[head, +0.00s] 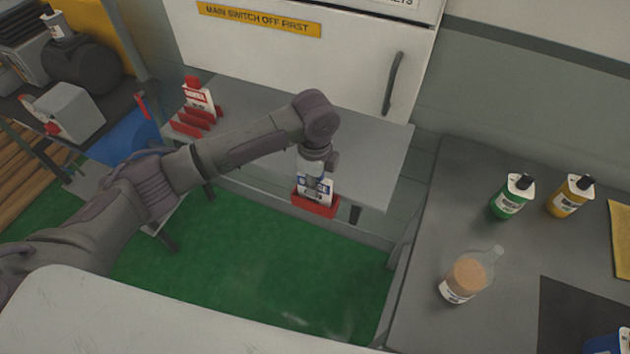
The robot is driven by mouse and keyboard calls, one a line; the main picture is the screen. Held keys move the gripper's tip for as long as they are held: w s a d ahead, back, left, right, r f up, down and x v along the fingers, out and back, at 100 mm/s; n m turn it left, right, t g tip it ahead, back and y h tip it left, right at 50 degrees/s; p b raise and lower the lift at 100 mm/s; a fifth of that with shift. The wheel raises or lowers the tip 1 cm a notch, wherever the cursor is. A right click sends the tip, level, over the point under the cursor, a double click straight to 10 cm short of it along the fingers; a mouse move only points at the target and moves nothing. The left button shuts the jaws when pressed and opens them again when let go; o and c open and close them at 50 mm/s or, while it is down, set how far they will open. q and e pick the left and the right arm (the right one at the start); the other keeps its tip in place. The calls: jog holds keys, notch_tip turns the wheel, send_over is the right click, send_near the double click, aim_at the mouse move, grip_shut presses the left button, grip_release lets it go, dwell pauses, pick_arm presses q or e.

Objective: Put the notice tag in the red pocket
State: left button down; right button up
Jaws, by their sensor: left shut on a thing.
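The notice tag (308,192), a white card with blue print, is upright at the front edge of the grey shelf. My left gripper (317,176) comes down on it from above and is shut on it. The red pocket (315,206) is at the shelf's front edge, directly below the gripper. The tag's lower end meets the pocket's rim in the picture and looks to be inside it, but how deep it sits cannot be told. The gripper hides part of the tag. My right gripper is not in view.
A red rack (193,124) with a danger tag (198,96) stands on the shelf (367,150) at left. A white cabinet (350,60) rises behind. The bench (420,300) at right holds a green bottle (510,199), a yellow bottle (569,198) and a clear bottle (468,272).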

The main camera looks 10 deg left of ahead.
pick_arm(q)
jog(key=shift+f, duration=0.3)
jog(key=shift+f, duration=0.1)
jog(key=c, duration=1.1)
grip_release()
jog(key=shift+c, duration=0.2)
jog(key=shift+o, duration=0.2)
notch_tip(320, 180, up, 11)
jog(key=b, duration=0.2)
jog(key=shift+b, duration=0.3)
jog(key=shift+r, duration=0.6)
